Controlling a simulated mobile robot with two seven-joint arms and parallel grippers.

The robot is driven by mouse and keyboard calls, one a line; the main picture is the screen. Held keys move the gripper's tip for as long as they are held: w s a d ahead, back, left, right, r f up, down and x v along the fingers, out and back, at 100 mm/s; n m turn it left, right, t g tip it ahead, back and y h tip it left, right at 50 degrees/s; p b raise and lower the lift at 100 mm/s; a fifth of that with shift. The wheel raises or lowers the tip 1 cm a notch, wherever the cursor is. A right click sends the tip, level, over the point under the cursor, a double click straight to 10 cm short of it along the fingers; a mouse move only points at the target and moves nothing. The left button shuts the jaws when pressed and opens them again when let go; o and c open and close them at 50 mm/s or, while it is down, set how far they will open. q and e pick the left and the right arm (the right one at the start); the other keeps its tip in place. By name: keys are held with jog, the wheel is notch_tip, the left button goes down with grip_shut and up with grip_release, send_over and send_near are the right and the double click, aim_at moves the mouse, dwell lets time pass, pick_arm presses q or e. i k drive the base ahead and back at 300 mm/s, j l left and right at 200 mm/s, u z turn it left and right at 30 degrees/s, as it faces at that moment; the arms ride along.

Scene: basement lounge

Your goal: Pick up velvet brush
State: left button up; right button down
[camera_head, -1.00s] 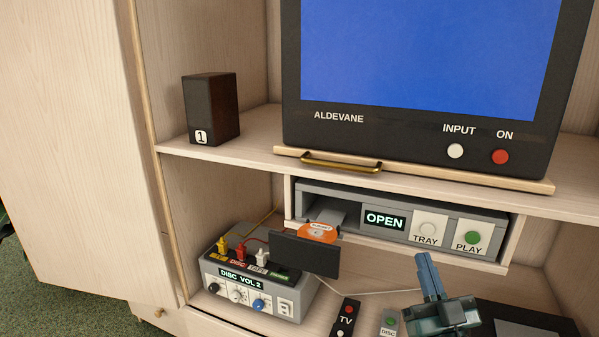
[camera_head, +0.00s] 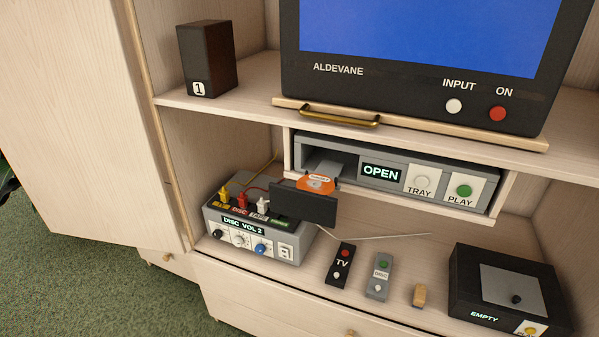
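A small tan, wooden-looking block (camera_head: 419,295) lies on the lower shelf, right of the grey disc remote; it looks like the velvet brush, though no bristles or velvet can be made out. Nothing covers it. Neither of my grippers shows in the head view now.
The TV remote (camera_head: 341,266) and grey disc remote (camera_head: 377,277) lie left of the block. A black box marked EMPTY (camera_head: 473,303) stands to its right. A grey switch box (camera_head: 254,246) is at left. The disc player (camera_head: 340,164), its orange-labelled disc (camera_head: 317,184) on the tray, hangs above.

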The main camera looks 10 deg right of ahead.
aim_at(418, 300)
jog(key=z, duration=1.3)
